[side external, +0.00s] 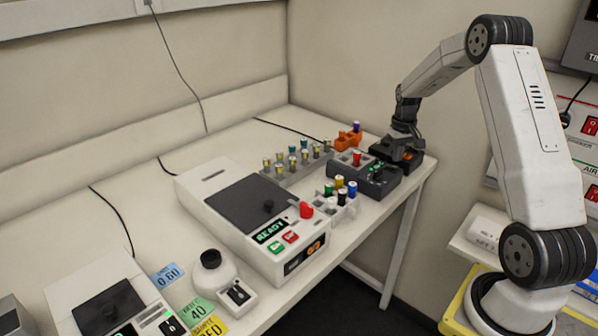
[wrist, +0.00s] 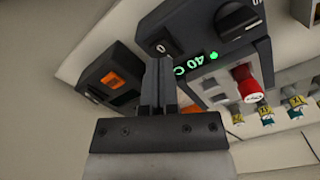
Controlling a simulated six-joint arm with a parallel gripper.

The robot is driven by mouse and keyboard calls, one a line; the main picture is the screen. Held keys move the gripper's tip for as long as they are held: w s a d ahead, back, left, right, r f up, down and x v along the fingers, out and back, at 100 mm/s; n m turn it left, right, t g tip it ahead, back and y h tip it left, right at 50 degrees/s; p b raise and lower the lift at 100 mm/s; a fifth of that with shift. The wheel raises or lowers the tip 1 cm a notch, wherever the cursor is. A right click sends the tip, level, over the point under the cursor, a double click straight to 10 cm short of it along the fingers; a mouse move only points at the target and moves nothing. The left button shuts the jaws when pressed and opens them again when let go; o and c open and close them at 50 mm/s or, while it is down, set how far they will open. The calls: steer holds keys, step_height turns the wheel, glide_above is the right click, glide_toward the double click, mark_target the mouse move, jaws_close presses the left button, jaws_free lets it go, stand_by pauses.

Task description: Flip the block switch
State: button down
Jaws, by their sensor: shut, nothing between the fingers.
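A dark block unit (wrist: 205,45) with a green "40 C" readout shows in the wrist view. A small black rocker switch (wrist: 162,47) marked with a "0" sits on its left part, beside the readout. In the side view the unit (side external: 378,180) stands near the table's right end, and its switch is too small to make out. My gripper (wrist: 158,62) is shut and empty. Its fingertips appear close to the rocker in the wrist view; I cannot tell whether they touch it. In the side view my gripper (side external: 406,140) points down over the dark equipment and hides part of it.
Another dark box (wrist: 105,82) with an orange patch lies left of the unit. A red-capped vial (wrist: 247,85) stands in the unit's grey part. An orange rack (side external: 346,141), a vial rack (side external: 340,200) and a white READY machine (side external: 250,215) stand nearby.

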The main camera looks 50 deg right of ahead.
steer(key=shift+f, duration=1.3)
stand_by(1.4)
steer(key=shift+r, duration=0.1)
steer(key=shift+r, duration=3.45)
steer(key=shift+w+a, duration=0.15)
steer(key=shift+a, duration=0.3)
steer(key=s+a+n+t, duration=0.1)
steer(key=s+a+n, duration=0.1)
steer(key=a, duration=1.1)
steer(key=s+a+n+t, duration=0.1)
steer(key=s+a+n, duration=0.1)
steer(key=a, duration=1.1)
steer(key=s+a+f+n, duration=0.2)
steer(key=s+a, duration=0.4)
steer(key=a, duration=0.1)
steer(key=shift+s+t, duration=0.3)
